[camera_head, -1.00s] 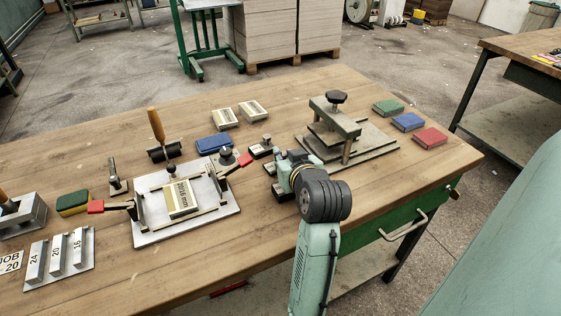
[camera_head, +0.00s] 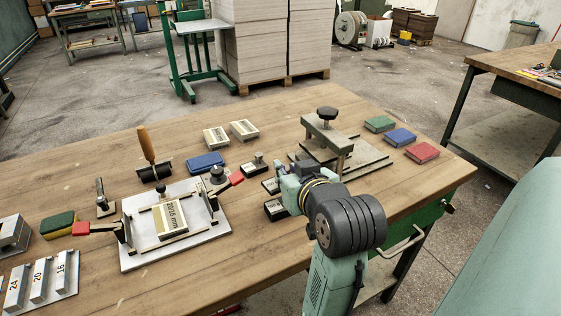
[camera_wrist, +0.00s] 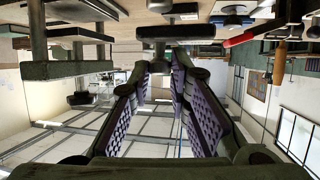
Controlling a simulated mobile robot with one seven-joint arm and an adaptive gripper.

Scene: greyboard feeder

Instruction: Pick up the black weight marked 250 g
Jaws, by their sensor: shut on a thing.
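My gripper (camera_head: 282,182) is low over the table, left of the press, and partly covers two black weights with white labels: a middle one (camera_head: 269,186) and a front one (camera_head: 275,210). A third black weight (camera_head: 254,167) with a knob stands clear behind them. In the upside-down wrist view, my purple-padded fingers (camera_wrist: 162,70) are closed around the knob of a black weight (camera_wrist: 176,32). The markings are too small to read, so I cannot tell which is the 250 g one. I cannot tell whether the held weight touches the table.
A white jig (camera_head: 140,256) with red-handled clamps lies to the left. A blue box (camera_head: 205,160) is behind it. Green, blue and red blocks (camera_head: 423,152) lie at the right.

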